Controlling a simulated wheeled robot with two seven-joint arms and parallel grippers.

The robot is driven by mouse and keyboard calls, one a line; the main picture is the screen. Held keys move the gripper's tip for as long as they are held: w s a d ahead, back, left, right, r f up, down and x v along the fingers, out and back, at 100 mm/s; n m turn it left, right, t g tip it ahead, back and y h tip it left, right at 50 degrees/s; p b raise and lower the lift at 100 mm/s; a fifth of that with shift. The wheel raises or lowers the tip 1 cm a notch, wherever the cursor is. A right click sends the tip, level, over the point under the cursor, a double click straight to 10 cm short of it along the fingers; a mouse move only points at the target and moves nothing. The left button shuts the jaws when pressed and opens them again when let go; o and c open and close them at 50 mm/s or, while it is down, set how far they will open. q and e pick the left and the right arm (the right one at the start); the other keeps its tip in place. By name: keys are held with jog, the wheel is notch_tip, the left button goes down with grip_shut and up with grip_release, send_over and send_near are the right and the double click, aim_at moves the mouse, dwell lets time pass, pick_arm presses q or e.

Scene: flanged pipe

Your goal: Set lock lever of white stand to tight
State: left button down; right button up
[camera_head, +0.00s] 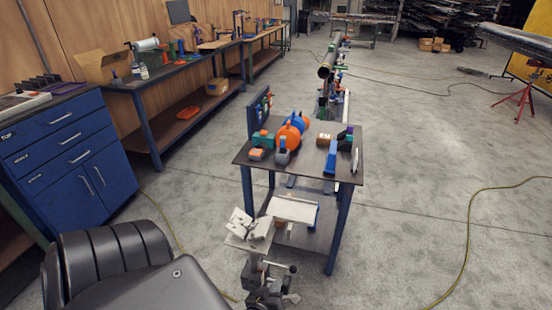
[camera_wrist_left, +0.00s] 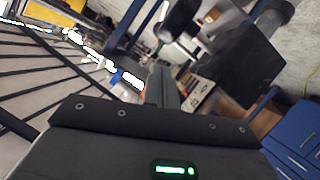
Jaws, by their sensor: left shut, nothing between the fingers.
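My left gripper (camera_head: 276,273) is low in front of the small work table in the head view. In the left wrist view its grey fingers (camera_wrist_left: 161,82) are together with nothing between them. A pale upright piece (camera_head: 347,105) shows behind the table, next to the pipe (camera_head: 327,70); it may be part of the white stand, but I cannot be sure. The lock lever and its setting are too small to make out. My left gripper is well apart from the pipe, on the near side of the table. My right gripper is not in view.
The work table (camera_head: 310,161) holds an orange round tool (camera_head: 289,137) and several other items. Pale blocky objects (camera_head: 245,224) are low near its left leg. A blue cabinet (camera_head: 62,150) stands left. Floor to the right is open, with a yellow hose (camera_head: 468,212).

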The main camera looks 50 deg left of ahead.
pick_arm(q)
jog(key=shift+w, duration=0.1)
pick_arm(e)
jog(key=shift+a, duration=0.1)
